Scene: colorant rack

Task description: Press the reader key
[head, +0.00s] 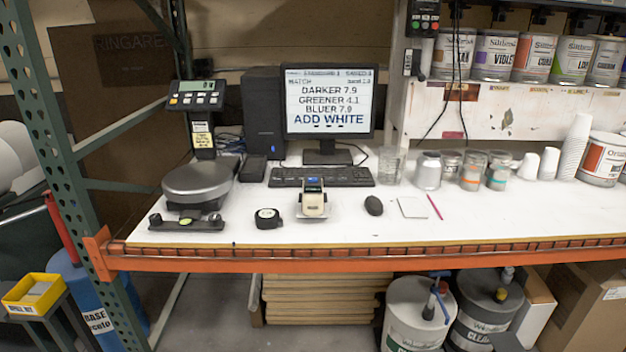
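A small beige handheld device with a blue screen, which looks like the reader (313,203), stands on the white bench top in front of the keyboard. Its key is too small to make out. Behind it, a monitor (328,103) reads "MATCH", "DARKER 7.9", "GREENER 4.1", "BLUER 7.9" and "ADD WHITE". Neither of my grippers shows in the head view.
A scale (200,181) stands at left. Jars and cups stand at right. An orange beam (330,255) edges the bench.

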